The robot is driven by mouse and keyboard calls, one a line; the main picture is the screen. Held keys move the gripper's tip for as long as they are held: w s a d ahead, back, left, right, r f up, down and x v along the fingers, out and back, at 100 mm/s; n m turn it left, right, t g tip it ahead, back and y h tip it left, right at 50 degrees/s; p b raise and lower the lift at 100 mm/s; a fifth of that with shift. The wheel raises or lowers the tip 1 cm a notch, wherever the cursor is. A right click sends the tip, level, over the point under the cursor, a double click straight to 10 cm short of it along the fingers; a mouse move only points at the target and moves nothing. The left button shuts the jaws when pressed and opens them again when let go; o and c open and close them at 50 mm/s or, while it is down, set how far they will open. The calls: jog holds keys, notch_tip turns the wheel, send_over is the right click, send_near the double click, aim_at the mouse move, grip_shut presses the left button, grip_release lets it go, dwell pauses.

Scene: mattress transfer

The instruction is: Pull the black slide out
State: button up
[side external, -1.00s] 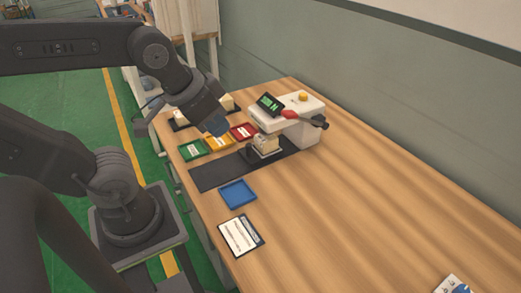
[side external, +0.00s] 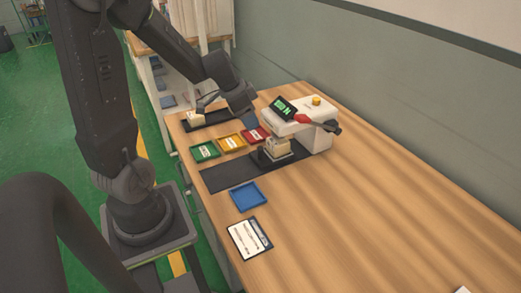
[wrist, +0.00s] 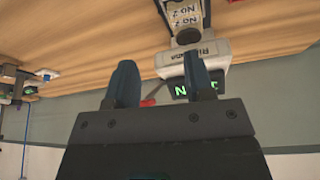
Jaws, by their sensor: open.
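The black slide (side external: 228,176) is a flat dark strip on the wooden bench, running under the white test machine (side external: 316,125). A small cream block (side external: 277,148) stands on a dark base at the slide's machine end, below the machine's head. My gripper (side external: 250,119) is above the bench, left of the machine's display and behind the coloured trays, apart from the slide. In the wrist view my gripper (wrist: 160,75) has two blue fingers spread wide with nothing between them. That view shows the machine (wrist: 195,55) upside down, with a label reading "No 2" above it.
Green (side external: 204,151), yellow (side external: 231,143) and red (side external: 262,134) trays lie behind the slide. A blue tray (side external: 248,196) and a white card (side external: 250,238) lie in front. The bench's right side is mostly clear.

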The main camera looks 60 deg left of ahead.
aim_at(259, 148)
jog(key=shift+s+a+f+x, duration=0.15)
jog(key=shift+a+x, duration=0.4)
jog(key=shift+x, duration=2.05)
jog(key=shift+s+a+f+x, duration=0.15)
jog(key=shift+a+x, duration=0.45)
jog(key=shift+x, duration=2)
jog(key=shift+s+a+f+x, duration=0.15)
jog(key=shift+a+x, duration=0.4)
jog(key=shift+x, duration=2.05)
jog(key=shift+r, duration=0.1)
grip_shut()
